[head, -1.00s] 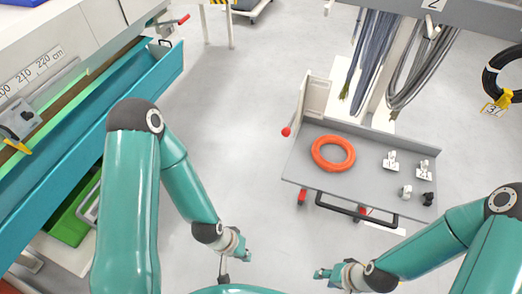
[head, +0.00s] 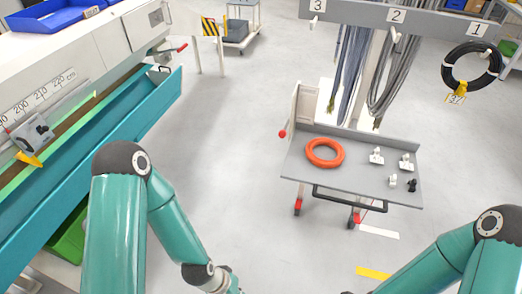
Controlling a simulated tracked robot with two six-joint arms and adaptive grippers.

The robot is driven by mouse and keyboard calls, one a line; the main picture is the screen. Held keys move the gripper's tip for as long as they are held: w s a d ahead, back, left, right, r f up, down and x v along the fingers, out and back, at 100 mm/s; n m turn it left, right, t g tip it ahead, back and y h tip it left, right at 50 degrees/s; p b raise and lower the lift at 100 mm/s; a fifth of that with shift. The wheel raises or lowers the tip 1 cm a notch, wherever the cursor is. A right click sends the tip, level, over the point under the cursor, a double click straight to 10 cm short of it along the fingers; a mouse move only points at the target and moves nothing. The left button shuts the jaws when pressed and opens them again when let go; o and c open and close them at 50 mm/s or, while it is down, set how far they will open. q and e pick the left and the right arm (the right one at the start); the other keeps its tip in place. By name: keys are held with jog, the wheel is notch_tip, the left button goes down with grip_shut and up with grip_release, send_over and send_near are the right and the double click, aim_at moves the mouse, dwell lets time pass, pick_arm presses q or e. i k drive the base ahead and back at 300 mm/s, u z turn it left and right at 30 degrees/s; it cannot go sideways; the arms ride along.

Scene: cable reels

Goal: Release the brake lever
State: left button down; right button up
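Several red-tipped parts are in view, and I cannot tell which is the brake lever. A lever with a red ball knob (head: 282,134) sticks out at the left side of the grey cart (head: 335,176). A red-handled lever (head: 181,47) is on the machine at the left. Red parts (head: 298,207) also show at the cart's wheels. My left gripper (head: 232,286) is at the bottom edge, mostly cut off, well short of the cart; its fingers cannot be made out. My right arm comes in at the lower right, with its gripper below the picture.
The cart carries an orange ring (head: 325,153) and several small white and black pieces. A black handle bar (head: 350,200) runs along its front. Cables hang from a numbered rail (head: 420,18) behind it. A teal trough (head: 125,110) lines the left. The floor between is clear.

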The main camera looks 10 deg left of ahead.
aim_at(282, 133)
jog(key=z, duration=0.15)
jog(key=i, duration=0.9)
jog(key=u, duration=0.05)
